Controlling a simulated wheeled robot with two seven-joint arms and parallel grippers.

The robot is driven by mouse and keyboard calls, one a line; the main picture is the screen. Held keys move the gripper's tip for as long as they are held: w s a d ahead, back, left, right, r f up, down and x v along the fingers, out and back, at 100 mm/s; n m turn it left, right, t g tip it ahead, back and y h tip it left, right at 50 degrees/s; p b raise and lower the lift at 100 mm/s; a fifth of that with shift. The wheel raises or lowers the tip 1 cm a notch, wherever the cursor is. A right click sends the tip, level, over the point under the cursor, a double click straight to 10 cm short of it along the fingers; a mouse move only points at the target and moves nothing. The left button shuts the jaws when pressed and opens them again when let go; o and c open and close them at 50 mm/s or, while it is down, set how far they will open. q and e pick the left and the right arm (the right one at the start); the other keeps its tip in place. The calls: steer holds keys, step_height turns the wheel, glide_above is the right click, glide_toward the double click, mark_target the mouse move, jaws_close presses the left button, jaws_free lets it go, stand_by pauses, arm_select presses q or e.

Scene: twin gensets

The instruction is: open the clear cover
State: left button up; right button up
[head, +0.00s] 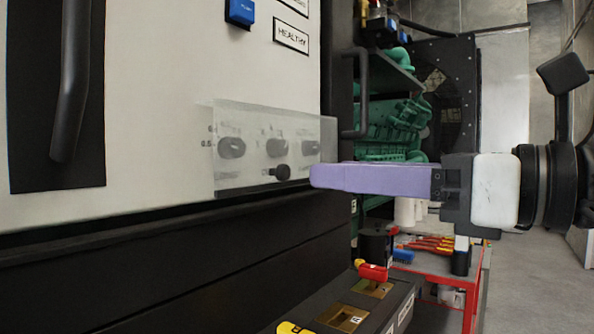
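The clear cover (246,186) is a see-through box on the pale cabinet front in the middle of the head view. It looks closed over several dark knobs. A small black knob (281,173) shows near its lower edge. My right gripper (316,178) comes in from the right with its purple fingers pointing left. Its fingertips are at the cover's lower right corner in the picture, to the right of the small black knob. I cannot tell whether they touch the cover. The fingers overlap edge-on, so their gap is hidden. My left gripper is out of view.
A black cabinet handle (75,85) stands at the left. A "HEALTHY" label (291,37) and a blue switch (240,12) are above the cover. Green engine parts (395,125) lie behind. A red cart (470,300) with tools and a dark box (360,305) are below right.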

mark_target(287, 171)
steer(key=x, duration=0.7)
steer(key=shift+w+a+p, duration=0.1)
steer(key=shift+p, duration=0.2)
jaws_close()
